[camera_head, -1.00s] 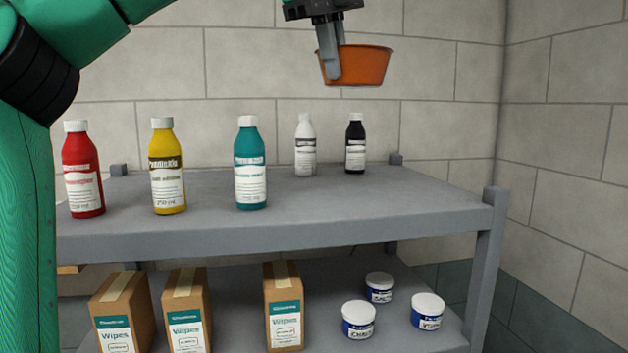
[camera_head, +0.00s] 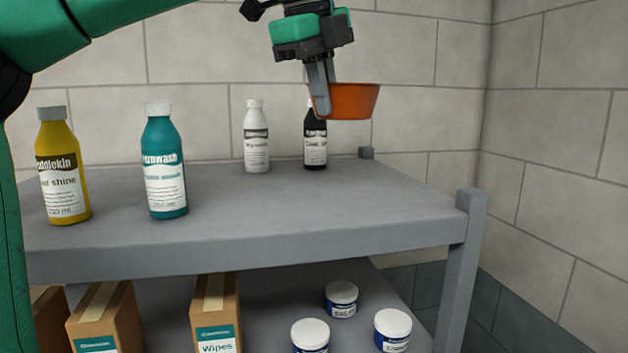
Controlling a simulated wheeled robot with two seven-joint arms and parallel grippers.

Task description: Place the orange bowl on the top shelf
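The orange bowl (camera_head: 352,101) is held upright in the air above the right part of the top shelf (camera_head: 330,205). My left gripper (camera_head: 322,100) comes down from above and is shut on the left side of the bowl's wall. There is a visible gap between the bowl and the shelf surface. My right gripper is not in view.
The top shelf carries a yellow bottle (camera_head: 62,178), a teal bottle (camera_head: 164,175), a white bottle (camera_head: 256,140) and the black bottle (camera_head: 315,145). Its right front is bare, beside a corner post (camera_head: 462,265). Boxes (camera_head: 215,310) and tubs (camera_head: 341,298) stand below.

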